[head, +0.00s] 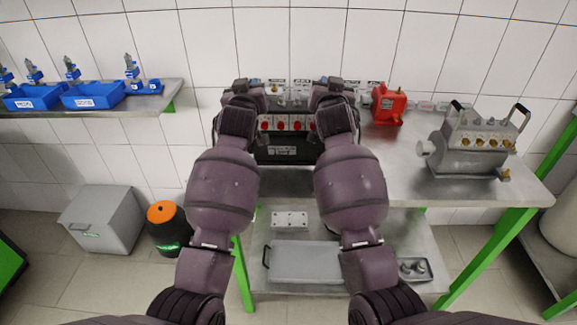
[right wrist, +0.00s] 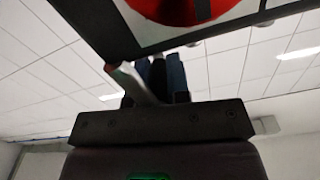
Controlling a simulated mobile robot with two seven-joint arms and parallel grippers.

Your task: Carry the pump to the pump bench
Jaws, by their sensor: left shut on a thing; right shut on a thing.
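The pump (head: 286,153) is a dark box with a row of red round caps on a lighter upper strip and a label on its front. It is between my two grippers at the back centre of the head view. My left gripper (head: 250,90) is shut on its left side and my right gripper (head: 330,92) on its right side. My arms cover its sides, and the exact grip is hidden. In the right wrist view, a red cap of the pump (right wrist: 172,8) shows close above the right gripper's fingers (right wrist: 160,80). The pump overlaps the pump bench (head: 405,165); I cannot tell whether it touches it.
A red device (head: 388,104) and a grey pump-like unit with two handles (head: 472,146) stand on the bench, right of the pump. A lower shelf holds a grey tray (head: 305,262). Blue bins (head: 92,95) sit on a left shelf. A grey box (head: 103,219) and black-orange bin (head: 167,229) stand on the floor.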

